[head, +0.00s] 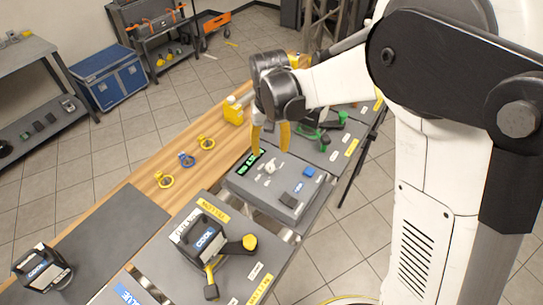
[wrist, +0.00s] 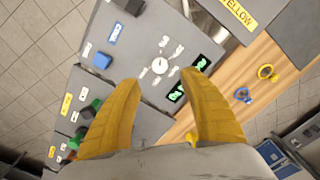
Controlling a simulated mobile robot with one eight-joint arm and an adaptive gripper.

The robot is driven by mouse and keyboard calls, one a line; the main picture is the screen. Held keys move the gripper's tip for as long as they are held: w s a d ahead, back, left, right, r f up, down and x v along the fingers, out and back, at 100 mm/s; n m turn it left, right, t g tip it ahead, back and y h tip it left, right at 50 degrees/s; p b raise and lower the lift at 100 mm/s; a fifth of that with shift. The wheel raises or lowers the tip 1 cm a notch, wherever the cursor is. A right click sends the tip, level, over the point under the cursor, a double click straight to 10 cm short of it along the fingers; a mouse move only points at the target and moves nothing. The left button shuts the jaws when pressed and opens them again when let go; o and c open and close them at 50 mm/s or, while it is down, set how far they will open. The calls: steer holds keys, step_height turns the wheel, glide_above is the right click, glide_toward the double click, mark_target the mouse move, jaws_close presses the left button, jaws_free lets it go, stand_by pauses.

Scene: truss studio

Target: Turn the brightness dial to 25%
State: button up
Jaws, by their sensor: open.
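The brightness dial (wrist: 159,66) is a small round white knob with a dark pointer mark and white labels around it, on a grey control panel (wrist: 140,40). In the head view the dial (head: 269,169) is small, and its setting is too fine to read. A black display with green characters (wrist: 177,93) lies beside it; it also shows in the head view (head: 247,163). My gripper (head: 270,150) has yellow fingers pointing down above the panel. In the wrist view my gripper (wrist: 159,78) is open and empty, with the dial seen between and just beyond the fingertips.
A blue button (wrist: 102,60) and a dark switch (wrist: 134,6) share the panel. Yellow and blue rings (head: 187,160) lie on the wooden bench. Green-handled items (head: 325,140) lie behind.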

mark_target(270, 166)
step_height(270, 166, down, 9)
steer(key=shift+r+b, duration=0.15)
steer(key=shift+b, duration=0.7)
steer(key=shift+c, duration=0.3)
jaws_close()
